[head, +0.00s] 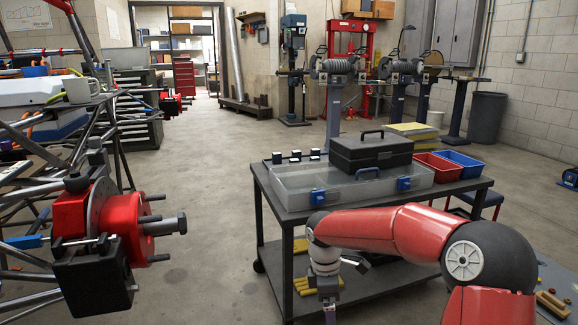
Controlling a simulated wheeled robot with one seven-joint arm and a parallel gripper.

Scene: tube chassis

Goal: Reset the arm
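My red arm (385,230) reaches in from the lower right of the head view and bends down in front of the cart. Its wrist hangs at the cart's front left side. My gripper (330,312) is at the bottom edge of the picture, below the level of the cart's top. Only its upper part shows, and its fingertips are cut off by the frame, so I cannot tell whether it is open or shut or holds anything.
A dark cart (275,218) bears a clear case (295,190), a black toolbox (371,152) and red and blue bins. The tube chassis (120,165) with its red hub (100,220) stands at left. Bare floor (205,190) lies between chassis and cart.

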